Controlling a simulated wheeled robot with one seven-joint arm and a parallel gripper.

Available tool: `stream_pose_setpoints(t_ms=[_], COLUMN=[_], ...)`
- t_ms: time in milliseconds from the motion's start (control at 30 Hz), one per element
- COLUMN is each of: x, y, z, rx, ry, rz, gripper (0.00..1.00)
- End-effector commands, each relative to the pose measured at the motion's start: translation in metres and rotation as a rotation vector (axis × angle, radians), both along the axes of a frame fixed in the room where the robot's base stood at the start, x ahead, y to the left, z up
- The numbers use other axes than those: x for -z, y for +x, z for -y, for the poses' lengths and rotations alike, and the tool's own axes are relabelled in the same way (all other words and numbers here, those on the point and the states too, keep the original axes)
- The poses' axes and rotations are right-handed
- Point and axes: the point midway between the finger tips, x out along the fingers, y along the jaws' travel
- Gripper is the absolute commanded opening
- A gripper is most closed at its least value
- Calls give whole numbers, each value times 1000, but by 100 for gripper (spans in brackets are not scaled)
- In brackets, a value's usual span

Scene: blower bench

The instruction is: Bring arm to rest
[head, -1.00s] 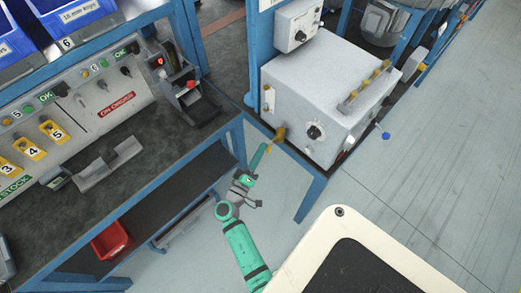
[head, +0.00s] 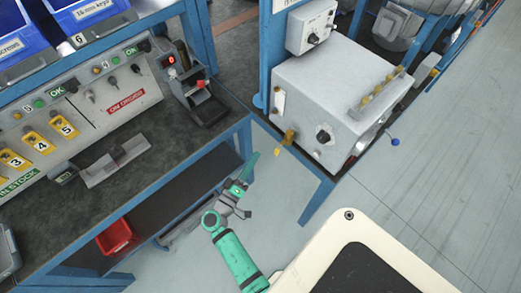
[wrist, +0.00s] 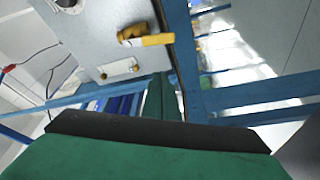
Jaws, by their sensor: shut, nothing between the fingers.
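My green arm reaches up from the bottom of the head view. My gripper (head: 251,164) hangs in the gap between the workbench and the grey machine box (head: 335,90). Its fingers are shut with nothing between them. The brass-yellow fitting (head: 288,137) on the box's lower corner is up and right of the fingertips, clearly apart from them. In the wrist view the green fingers (wrist: 163,98) point toward the grey box (wrist: 95,30), and the yellow fitting (wrist: 145,38) shows above them.
The workbench (head: 185,135) with a grey holder (head: 115,160) and a black device (head: 200,95) lies left. A blue bench leg (head: 316,203) stands close right of my gripper. A red bin (head: 115,238) is on the lower shelf. Open floor (head: 440,190) lies right.

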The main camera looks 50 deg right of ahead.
Motion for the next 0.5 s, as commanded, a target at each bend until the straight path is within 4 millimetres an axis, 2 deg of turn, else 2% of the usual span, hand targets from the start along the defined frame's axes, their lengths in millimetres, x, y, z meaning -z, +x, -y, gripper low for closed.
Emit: stream_pose_setpoints(t_ms=[33,200,500], x=[1,1,2], y=[0,-4,-9], z=[-10,-26,-26], rx=[-8,-8,4], ry=[1,1,1], rz=[-2,0,-1], gripper=[0,0,0])
